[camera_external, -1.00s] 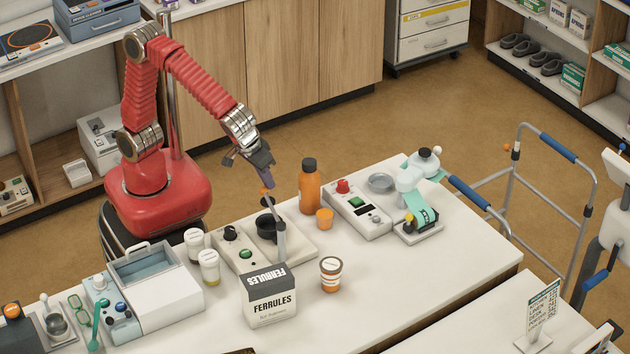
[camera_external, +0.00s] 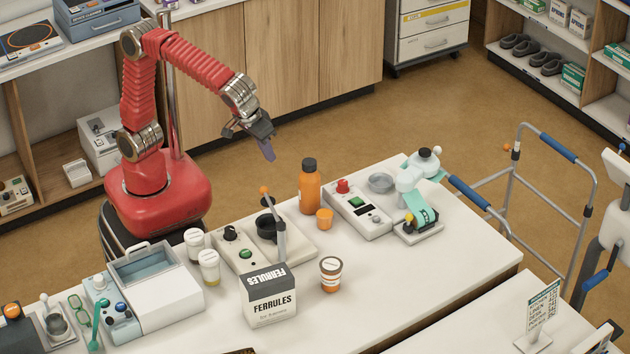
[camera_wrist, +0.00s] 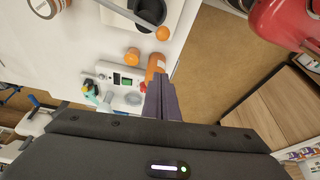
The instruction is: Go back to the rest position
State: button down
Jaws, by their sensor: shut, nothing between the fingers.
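My gripper (camera_external: 267,150) is shut and empty, held in the air above the back edge of the white table (camera_external: 375,290). Its dark fingers point down and touch nothing. In the wrist view the closed fingers (camera_wrist: 162,100) show in the middle, in front of part of the orange bottle. My red arm is bent, rising from its base behind the table.
Below my gripper stand a device with a black cup (camera_external: 267,226) and an orange-knobbed lever, an orange bottle (camera_external: 310,192) and a small orange cup (camera_external: 324,218). A Ferrules box (camera_external: 270,300) stands in front. The floor behind the table is clear.

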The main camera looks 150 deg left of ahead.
jog(key=shift+d+r, duration=0.15)
jog(key=shift+r, duration=0.25)
jog(key=d+f+m, duration=0.1)
jog(key=m, duration=0.1)
jog(key=d+f+m, duration=0.1)
jog(key=m, duration=0.1)
jog(key=f+m, duration=0.2)
jog(key=shift+s+d+m+t+h, duration=0.2)
jog(key=shift+d+m+t+h, duration=0.2)
jog(key=s+d+f+m+t+h, duration=0.2)
jog(key=s+d+m+t, duration=0.3)
jog(key=s+d+m, duration=0.7)
jog(key=s+d+h, duration=0.1)
jog(key=s+d, duration=0.3)
jog(key=d, duration=0.4)
jog(key=shift+s+f, duration=0.2)
jog(key=shift+f, duration=0.05)
